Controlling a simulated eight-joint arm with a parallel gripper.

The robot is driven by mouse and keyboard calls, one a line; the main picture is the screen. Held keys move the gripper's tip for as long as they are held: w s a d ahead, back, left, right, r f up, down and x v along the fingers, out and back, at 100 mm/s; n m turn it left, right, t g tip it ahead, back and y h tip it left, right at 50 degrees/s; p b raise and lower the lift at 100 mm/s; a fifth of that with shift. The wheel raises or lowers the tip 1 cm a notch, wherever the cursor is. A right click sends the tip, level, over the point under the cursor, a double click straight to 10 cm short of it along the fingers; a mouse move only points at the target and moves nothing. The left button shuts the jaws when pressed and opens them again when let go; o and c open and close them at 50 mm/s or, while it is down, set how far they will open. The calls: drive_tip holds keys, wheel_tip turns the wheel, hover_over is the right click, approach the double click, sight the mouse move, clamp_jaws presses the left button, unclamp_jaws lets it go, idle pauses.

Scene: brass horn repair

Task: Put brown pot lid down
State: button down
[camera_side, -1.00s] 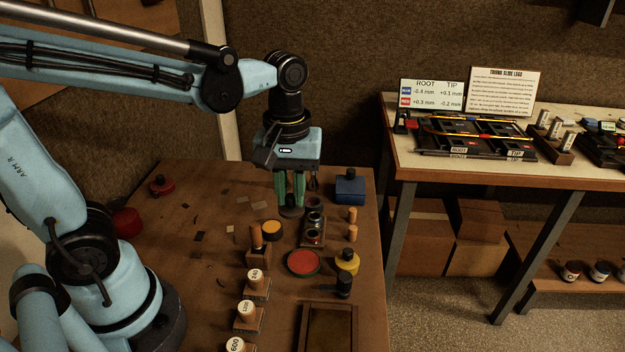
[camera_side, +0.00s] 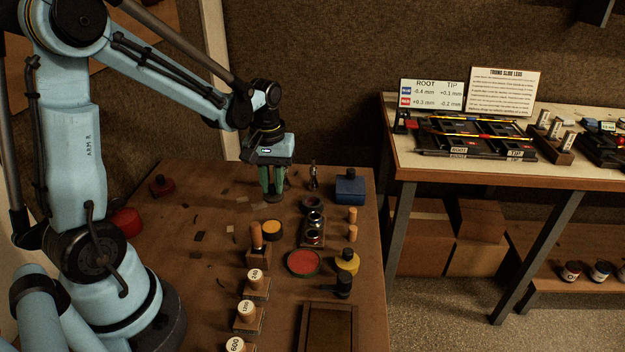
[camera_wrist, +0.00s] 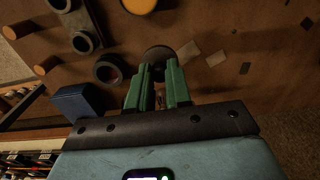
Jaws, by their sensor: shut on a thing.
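My gripper (camera_side: 271,188) has green fingers and is shut on a small dark round lid (camera_side: 272,197), over the back part of the brown bench. In the wrist view the lid (camera_wrist: 157,55) shows as a dark disc at the tips of my gripper (camera_wrist: 158,75). I cannot tell whether the lid touches the bench or hangs just above it. An open dark pot (camera_side: 311,203) stands to the right of the lid, apart from it; the wrist view shows its dark ring and brownish inside (camera_wrist: 108,70).
A rack with small jars (camera_side: 312,230) stands in front of the open pot. A blue box (camera_side: 350,187) and a small metal piece (camera_side: 314,176) stand behind. An orange-topped tin (camera_side: 272,230) lies nearer. Flat patches (camera_side: 242,200) lie left of the gripper, where the bench is mostly free.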

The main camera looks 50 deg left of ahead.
sight(273, 185)
drive_tip(key=shift+f, duration=2)
drive_tip(key=c, duration=1.1)
unclamp_jaws()
drive_tip(key=shift+f, duration=0.1)
drive_tip(key=shift+o, duration=0.2)
wheel_tip(273, 185, up, 12)
drive_tip(key=shift+r, duration=0.1)
drive_tip(key=shift+s+d+r, duration=0.1)
drive_tip(key=shift+d+r, duration=0.05)
drive_tip(key=shift+d, duration=0.05)
drive_tip(key=s+d+m+t, duration=0.5)
drive_tip(key=d+m+t, duration=0.2)
drive_tip(key=d+m, duration=0.2)
drive_tip(key=shift+d+r, duration=0.2)
drive_tip(key=shift+d, duration=0.55)
